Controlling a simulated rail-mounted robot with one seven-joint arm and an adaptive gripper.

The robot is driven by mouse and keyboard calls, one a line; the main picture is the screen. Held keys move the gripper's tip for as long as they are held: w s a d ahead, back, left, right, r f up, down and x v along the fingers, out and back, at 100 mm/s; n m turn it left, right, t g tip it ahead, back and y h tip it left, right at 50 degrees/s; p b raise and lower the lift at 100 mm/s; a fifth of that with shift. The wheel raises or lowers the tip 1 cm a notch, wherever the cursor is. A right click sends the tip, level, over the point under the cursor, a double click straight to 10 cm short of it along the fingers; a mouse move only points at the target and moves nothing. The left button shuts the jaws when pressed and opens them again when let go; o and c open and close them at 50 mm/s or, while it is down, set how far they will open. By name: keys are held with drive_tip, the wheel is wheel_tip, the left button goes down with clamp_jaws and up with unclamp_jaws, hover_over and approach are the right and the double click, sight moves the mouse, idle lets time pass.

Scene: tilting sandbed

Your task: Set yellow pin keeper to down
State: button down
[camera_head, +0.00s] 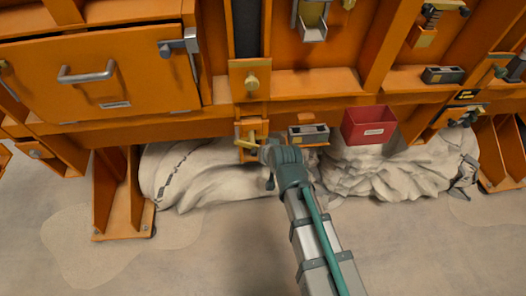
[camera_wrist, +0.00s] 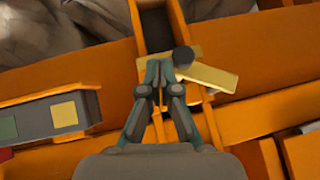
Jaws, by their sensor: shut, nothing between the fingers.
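The yellow pin keeper (camera_head: 247,142) is a short yellow bar low on the orange frame, just left of my gripper in the head view. In the wrist view the yellow bar (camera_wrist: 213,78) lies slantwise, with a dark round end (camera_wrist: 183,56) near it. My gripper (camera_wrist: 161,82) is shut and empty, its fingertips overlapping the bar's left part. I cannot tell whether they touch it. In the head view my gripper (camera_head: 264,151) is small and partly hidden by my wrist.
A grey box (camera_head: 308,133) with coloured squares sits just right of the keeper, and a red bin (camera_head: 368,125) beyond it. Pale crumpled fabric (camera_head: 215,180) bulges below the orange frame. An orange drawer (camera_head: 100,80) is at upper left. The floor in front is clear.

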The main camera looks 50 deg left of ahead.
drive_tip(key=w+d+r+p, duration=0.1)
drive_tip(key=w+d+r, duration=0.3)
drive_tip(key=d+r, duration=0.45)
drive_tip(key=w+d+f+m+g+h+p, duration=0.2)
drive_tip(key=d+f+m+h, duration=0.15)
drive_tip(key=d+f, duration=1.3)
drive_tip(key=w+d+f+m+g+h+p, duration=0.25)
drive_tip(key=d+f+h, duration=0.25)
drive_tip(key=d+f, duration=1.1)
drive_tip(key=s+d+f+m+g+p, duration=0.2)
drive_tip(key=s+d+f, duration=0.1)
drive_tip(key=s+d, duration=0.7)
drive_tip(key=s+d+f+m+g+p, duration=0.2)
drive_tip(key=s+d, duration=0.7)
drive_tip(key=d, duration=0.8)
drive_tip(key=shift+s+d+f+m+g+h+p, duration=0.4)
drive_tip(key=shift+f+m+g, duration=0.15)
drive_tip(key=shift+m, duration=0.25)
